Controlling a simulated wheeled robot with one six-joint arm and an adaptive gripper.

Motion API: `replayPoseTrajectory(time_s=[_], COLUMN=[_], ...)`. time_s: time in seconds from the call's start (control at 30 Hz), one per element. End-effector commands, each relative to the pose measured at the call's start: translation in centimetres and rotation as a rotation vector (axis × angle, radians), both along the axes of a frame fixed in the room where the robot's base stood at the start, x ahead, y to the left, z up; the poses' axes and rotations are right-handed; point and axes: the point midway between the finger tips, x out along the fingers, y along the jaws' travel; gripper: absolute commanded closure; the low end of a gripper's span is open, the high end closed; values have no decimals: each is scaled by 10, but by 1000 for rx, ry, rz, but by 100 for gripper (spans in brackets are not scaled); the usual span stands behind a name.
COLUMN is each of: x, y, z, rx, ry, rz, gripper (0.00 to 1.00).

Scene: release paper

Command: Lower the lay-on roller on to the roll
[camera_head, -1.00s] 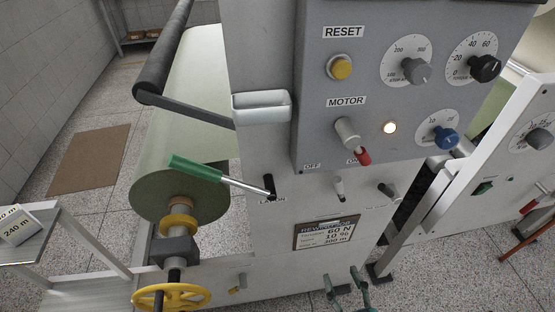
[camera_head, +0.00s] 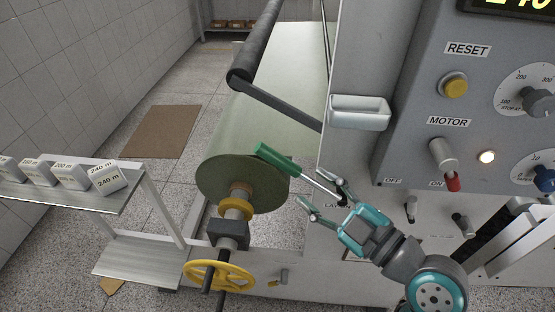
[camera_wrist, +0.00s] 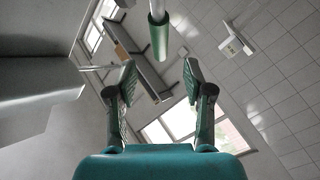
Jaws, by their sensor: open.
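The lay-on roller (camera_head: 262,45) is a dark bar on an arm, raised above the pale green roll (camera_head: 270,110) and apart from it. A lever with a green grip (camera_head: 277,159) and a metal shaft rises to the left from its pivot on the machine front. My gripper (camera_head: 322,193) is open and empty, close to the lever's shaft in the head view; the head view does not show whether they touch. In the wrist view the green grip (camera_wrist: 159,38) hangs at the top, beyond my open fingers (camera_wrist: 160,88). The lever's pivot is partly hidden behind my gripper.
The control panel (camera_head: 440,90) with knobs and a lit lamp is at right. A white tray (camera_head: 360,112) juts out above the lever. A yellow handwheel (camera_head: 219,275) is below the roll. A side table (camera_head: 70,200) with labelled blocks stands at left.

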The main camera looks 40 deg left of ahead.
Motion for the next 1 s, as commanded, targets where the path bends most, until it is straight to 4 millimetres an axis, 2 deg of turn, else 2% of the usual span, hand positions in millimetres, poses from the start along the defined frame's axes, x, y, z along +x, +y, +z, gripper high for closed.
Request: replayPoseTrajectory(time_s=[0.5,0.7,1.0], x=[15,19,20], y=[81,96,99], z=[0,0,0], rx=[2,1,1], ry=[3,3,3], rz=[0,-2,-4], gripper=[48,48,48])
